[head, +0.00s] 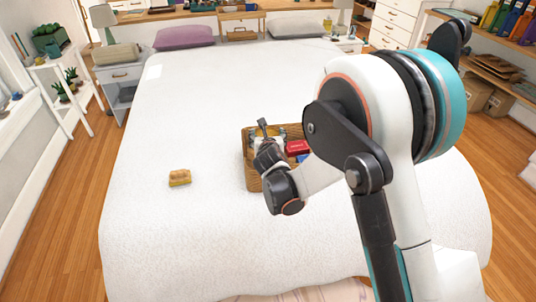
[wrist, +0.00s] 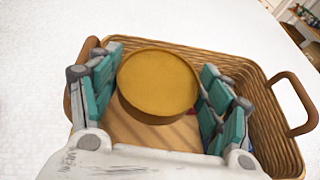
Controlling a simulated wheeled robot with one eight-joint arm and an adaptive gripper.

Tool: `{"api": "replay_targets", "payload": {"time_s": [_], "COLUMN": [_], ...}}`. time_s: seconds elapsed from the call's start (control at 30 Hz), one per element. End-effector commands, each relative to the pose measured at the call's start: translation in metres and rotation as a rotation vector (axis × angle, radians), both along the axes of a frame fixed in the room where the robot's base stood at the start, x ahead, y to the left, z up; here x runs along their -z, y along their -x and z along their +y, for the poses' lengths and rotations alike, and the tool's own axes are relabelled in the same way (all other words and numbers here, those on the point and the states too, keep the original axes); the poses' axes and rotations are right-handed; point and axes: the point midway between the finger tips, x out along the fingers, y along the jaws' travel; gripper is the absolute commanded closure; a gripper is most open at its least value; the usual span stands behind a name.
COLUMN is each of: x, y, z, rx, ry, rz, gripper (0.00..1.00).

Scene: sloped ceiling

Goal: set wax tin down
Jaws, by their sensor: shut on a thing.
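The wax tin (wrist: 158,82), a round amber-yellow disc, is between the teal-padded fingers of my gripper (wrist: 160,75) in the wrist view. My gripper is shut on it, with one finger at each side. The tin is over a wicker basket (wrist: 255,68), whose light brown floor shows below it. I cannot tell how high the tin is above that floor. In the head view the basket (head: 248,172) stands on the bed and my arm partly covers it. I cannot make out the tin in the head view.
The basket has a brown handle (wrist: 297,104) at the right in the wrist view. A red item (head: 297,147) shows in the basket. A small yellow block (head: 180,178) lies on the white bed (head: 150,235) left of the basket, with clear bed around it.

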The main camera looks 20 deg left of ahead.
Motion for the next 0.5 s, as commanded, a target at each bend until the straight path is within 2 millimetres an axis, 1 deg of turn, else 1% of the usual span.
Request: {"api": "replay_targets", "payload": {"time_s": [0.03,0.07,0.27,0.37,0.5], "x": [0.009,0.012,0.022,0.034,0.056], "y": [0.0,0.0,0.0,0.0,0.0], "z": [0.0,0.0,0.0,0.0,0.0], "rx": [0.0,0.0,0.0,0.0,0.0], "ry": [0.0,0.0,0.0,0.0,0.0], "rz": [-0.001,-0.001,0.0,0.0,0.0], "gripper": [0.59,0.59,0.59,0.59,0.59]}}
